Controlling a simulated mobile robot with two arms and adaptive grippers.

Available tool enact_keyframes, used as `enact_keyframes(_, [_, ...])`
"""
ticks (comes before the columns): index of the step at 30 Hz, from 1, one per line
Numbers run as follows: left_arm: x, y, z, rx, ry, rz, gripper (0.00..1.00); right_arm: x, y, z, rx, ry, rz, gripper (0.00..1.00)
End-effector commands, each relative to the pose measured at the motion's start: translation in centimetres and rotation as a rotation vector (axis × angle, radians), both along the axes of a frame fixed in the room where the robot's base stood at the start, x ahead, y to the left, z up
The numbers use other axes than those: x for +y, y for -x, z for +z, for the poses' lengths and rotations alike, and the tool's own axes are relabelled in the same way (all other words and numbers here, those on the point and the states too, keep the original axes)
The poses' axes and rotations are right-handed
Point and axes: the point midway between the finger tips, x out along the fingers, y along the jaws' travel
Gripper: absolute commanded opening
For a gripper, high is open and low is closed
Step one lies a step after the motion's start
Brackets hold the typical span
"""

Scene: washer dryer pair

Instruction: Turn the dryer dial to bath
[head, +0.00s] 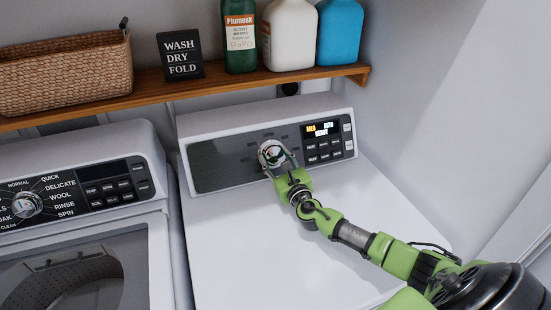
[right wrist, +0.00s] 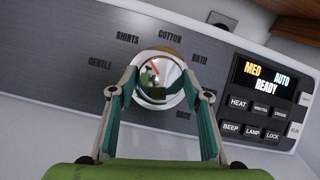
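The dryer (head: 235,235) is the white machine on the right in the head view. Its round silver dial (head: 271,153) sits in the middle of the grey panel and also shows in the right wrist view (right wrist: 161,84). The red mark on the dial points up and left, toward the side of SHIRTS. BATH (right wrist: 199,58) is printed to its upper right. My right gripper (head: 277,160) reaches the dial with one finger on each side. The fingertips look very close to its rim; I cannot tell whether they press on it. My left gripper is out of view.
The dryer's display (right wrist: 270,77) and buttons lie right of the dial. The washer (head: 70,235) with its own dial (head: 27,204) stands at left. A wooden shelf (head: 190,84) above holds a basket (head: 65,75), a sign and bottles. The dryer top is clear apart from my arm.

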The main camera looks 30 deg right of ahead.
Motion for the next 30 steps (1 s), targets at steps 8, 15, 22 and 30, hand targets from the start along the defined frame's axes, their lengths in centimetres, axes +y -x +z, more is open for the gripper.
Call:
enact_keyframes(8, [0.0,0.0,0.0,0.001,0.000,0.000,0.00,0.0,0.0,0.0,-0.002,-0.008,-0.004,0.23])
enact_keyframes(15, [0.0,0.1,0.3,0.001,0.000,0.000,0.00,0.1,0.0,0.0,-0.019,-0.081,-0.043,0.23])
enact_keyframes(22, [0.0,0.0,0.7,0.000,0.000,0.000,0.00,0.3,-0.1,0.1,-0.055,-0.231,-0.124,0.23])
enact_keyframes(30, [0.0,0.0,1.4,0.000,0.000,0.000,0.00,0.5,-0.2,0.2,-0.107,-0.450,-0.244,0.23])
